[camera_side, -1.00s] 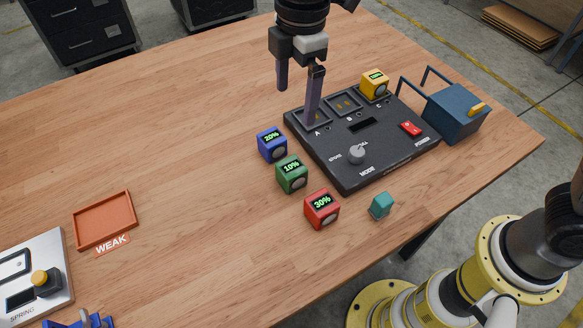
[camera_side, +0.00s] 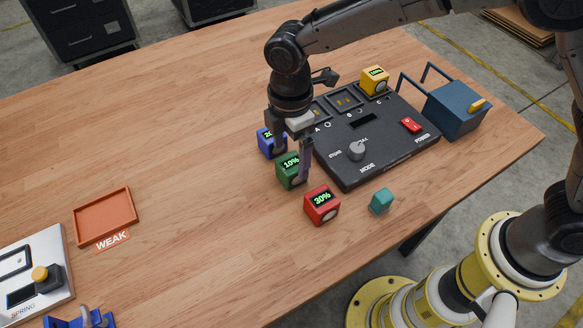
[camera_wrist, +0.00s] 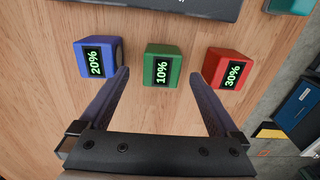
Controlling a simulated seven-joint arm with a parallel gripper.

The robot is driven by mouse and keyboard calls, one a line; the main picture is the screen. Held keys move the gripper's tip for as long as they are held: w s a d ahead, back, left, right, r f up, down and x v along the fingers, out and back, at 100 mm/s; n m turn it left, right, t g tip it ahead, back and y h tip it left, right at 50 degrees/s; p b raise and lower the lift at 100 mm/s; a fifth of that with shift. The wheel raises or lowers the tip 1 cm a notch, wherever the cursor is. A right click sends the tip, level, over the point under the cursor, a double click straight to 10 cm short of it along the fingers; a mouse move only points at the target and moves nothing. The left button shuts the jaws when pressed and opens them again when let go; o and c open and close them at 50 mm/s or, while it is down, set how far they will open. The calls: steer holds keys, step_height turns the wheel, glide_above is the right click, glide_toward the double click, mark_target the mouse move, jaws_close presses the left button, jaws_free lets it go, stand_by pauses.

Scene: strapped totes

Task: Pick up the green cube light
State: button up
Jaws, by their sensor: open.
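The green cube light (camera_side: 286,172) stands on the wooden table with "10%" on its display, between the blue and the red cube lights. My gripper (camera_side: 292,167) is open and empty, just above and around the green cube in the side view, where a finger covers part of it. In the wrist view the green cube (camera_wrist: 163,64) lies ahead, centred between my two spread fingers (camera_wrist: 163,80). I cannot tell how high my fingertips are above the table.
The blue cube light (camera_wrist: 97,58), reading 20%, and the red cube light (camera_wrist: 227,68), reading 30%, stand close on either side. A black panel (camera_side: 345,177) with a knob and a yellow cube (camera_side: 374,80) is beside them. A teal cube (camera_side: 381,201) and an orange tray (camera_side: 104,243) are farther off.

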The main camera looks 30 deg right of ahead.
mark_target(291, 162)
step_height(291, 162, down, 3)
steer(key=shift+s+f, duration=0.1)
steer(key=shift+f, duration=0.05)
jaws_close()
stand_by(0.5)
